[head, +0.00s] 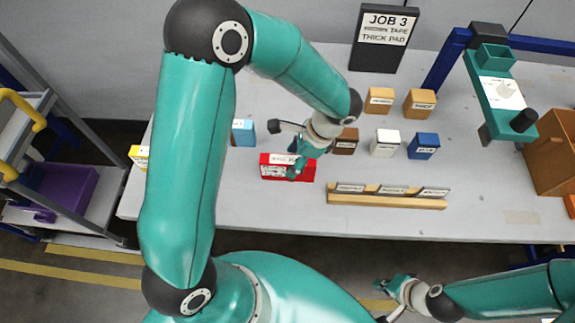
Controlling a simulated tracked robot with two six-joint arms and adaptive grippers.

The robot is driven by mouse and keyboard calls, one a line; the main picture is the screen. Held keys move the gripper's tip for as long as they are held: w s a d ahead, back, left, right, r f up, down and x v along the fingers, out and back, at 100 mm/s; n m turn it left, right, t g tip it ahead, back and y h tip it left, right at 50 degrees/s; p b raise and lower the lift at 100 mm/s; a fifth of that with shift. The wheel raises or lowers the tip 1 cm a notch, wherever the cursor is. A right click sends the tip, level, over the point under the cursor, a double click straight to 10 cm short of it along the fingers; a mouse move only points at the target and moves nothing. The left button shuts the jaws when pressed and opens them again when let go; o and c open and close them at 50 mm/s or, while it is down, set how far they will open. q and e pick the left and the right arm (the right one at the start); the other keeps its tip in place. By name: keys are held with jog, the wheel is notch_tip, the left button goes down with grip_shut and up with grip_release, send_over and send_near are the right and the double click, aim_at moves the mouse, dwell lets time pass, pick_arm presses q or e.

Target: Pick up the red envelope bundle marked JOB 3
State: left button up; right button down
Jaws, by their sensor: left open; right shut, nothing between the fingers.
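The red envelope bundle (272,171) lies on the grey table left of the middle, with white labels on its top and front; the print on them is too small to read. My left gripper (295,164) is over the right part of the bundle, open, with its fingers pointing down and hiding part of it. I cannot tell whether the fingers touch it. My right gripper (388,294) is shut and empty, low in front of the table's front edge, far from the bundle.
A black sign (383,40) reads JOB 3, TAPE, THICK PAD. A wooden rack (388,201) lies right of the bundle. Brown (346,142), white (385,144) and blue (423,146) boxes stand behind it. A light blue box (243,133) stands behind left. The table front left is clear.

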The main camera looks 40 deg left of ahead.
aim_at(284, 170)
pick_arm(q)
jog(key=p+x, duration=0.1)
jog(key=x, duration=0.3)
jog(key=shift+s+a+f, duration=0.2)
jog(key=shift+a+f, duration=0.1)
jog(key=shift+f, duration=0.25)
jog(key=shift+f+b, duration=0.25)
jog(key=shift+b, duration=0.15)
jog(key=shift+s, duration=0.1)
grip_shut()
dwell(0.5)
